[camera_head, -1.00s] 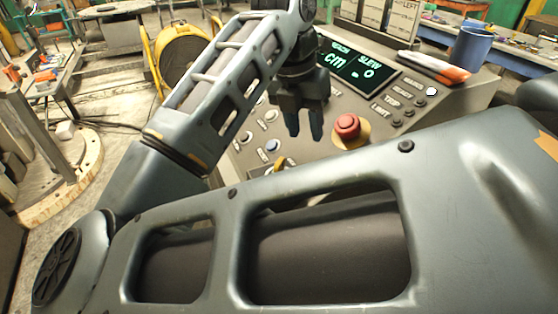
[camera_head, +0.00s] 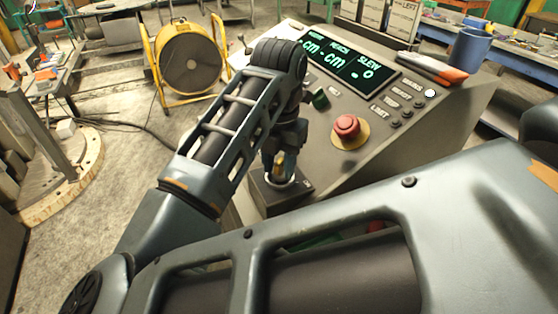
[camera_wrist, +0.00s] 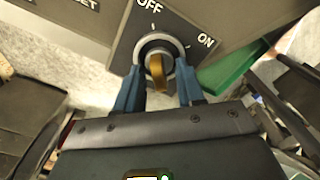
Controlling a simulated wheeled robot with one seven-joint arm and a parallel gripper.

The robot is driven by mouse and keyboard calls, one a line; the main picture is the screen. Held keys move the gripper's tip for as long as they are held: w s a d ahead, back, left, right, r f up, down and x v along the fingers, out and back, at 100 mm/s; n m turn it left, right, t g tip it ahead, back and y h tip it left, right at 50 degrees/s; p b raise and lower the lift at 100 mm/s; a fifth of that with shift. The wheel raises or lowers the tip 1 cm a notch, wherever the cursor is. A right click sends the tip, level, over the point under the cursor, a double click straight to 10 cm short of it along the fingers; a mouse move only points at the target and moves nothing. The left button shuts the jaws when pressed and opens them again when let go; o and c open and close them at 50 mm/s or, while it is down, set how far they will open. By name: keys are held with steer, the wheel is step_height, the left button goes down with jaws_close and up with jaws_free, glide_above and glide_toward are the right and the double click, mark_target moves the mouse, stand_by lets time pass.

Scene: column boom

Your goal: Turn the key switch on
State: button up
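The key switch (camera_wrist: 152,41) has a round silver collar on a dark plate marked OFF at the top and ON to the upper right in the wrist view. Its yellow key (camera_wrist: 158,72) lies roughly in line with the OFF mark. My gripper (camera_wrist: 159,80) has its two blue fingers apart, one on each side of the key, with gaps between. It points down at the switch. In the head view the yellow key (camera_head: 279,162) shows by my fingers at the console's near left corner; my arm hides part of the switch.
The sloped console (camera_head: 318,160) carries a red mushroom button (camera_head: 347,126), a dark green knob (camera_head: 320,99), small buttons and a lit display (camera_head: 345,62). A blue mug (camera_head: 470,49) and an orange-tipped item (camera_head: 433,68) sit on its top. A yellow fan (camera_head: 190,62) stands behind.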

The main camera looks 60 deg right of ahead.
jaws_close()
stand_by(0.3)
